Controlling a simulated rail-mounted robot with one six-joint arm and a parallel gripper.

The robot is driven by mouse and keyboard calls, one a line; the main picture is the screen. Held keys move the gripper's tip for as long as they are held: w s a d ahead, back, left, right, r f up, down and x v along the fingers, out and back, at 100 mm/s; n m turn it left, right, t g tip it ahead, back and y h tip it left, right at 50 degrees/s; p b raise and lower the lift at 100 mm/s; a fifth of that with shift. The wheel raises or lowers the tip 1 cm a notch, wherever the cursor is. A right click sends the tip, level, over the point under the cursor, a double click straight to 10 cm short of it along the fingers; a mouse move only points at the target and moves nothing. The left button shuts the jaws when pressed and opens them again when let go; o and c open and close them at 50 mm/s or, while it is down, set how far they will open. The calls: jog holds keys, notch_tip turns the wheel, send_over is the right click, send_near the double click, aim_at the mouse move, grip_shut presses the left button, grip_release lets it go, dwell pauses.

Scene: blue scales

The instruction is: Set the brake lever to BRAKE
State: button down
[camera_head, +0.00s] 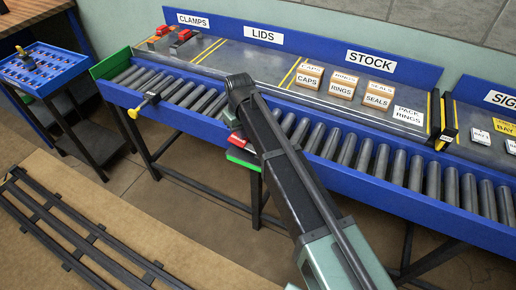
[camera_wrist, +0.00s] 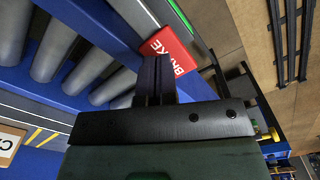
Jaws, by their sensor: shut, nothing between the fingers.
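The red BRAKE plate (camera_wrist: 172,50) shows beside the rollers in the wrist view, partly covered by my fingers. In the head view only a small red part (camera_head: 233,138) shows beside my arm, with a green plate (camera_head: 243,162) below it. My gripper (camera_wrist: 154,62) is shut and empty, its fingertips overlapping the plate's edge in the wrist view; I cannot tell whether they touch it. In the head view my arm hides the gripper. I cannot make out the brake lever near the plate. A black bar with a yellow knob (camera_head: 132,113) sits on the conveyor's front rail, further left.
The roller conveyor (camera_head: 345,152) runs across, with a blue front rail. Behind it, a shelf holds STOCK boxes (camera_head: 343,84) and red clamps (camera_head: 184,35). A blue tray stand (camera_head: 42,66) is at the left, and a dark floor rail (camera_head: 85,240) lies front left.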

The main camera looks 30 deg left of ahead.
jog(key=shift+f+b, duration=1.9)
dwell(1.0)
notch_tip(320, 180, up, 7)
jog(key=p, duration=0.7)
jog(key=shift+r, duration=0.15)
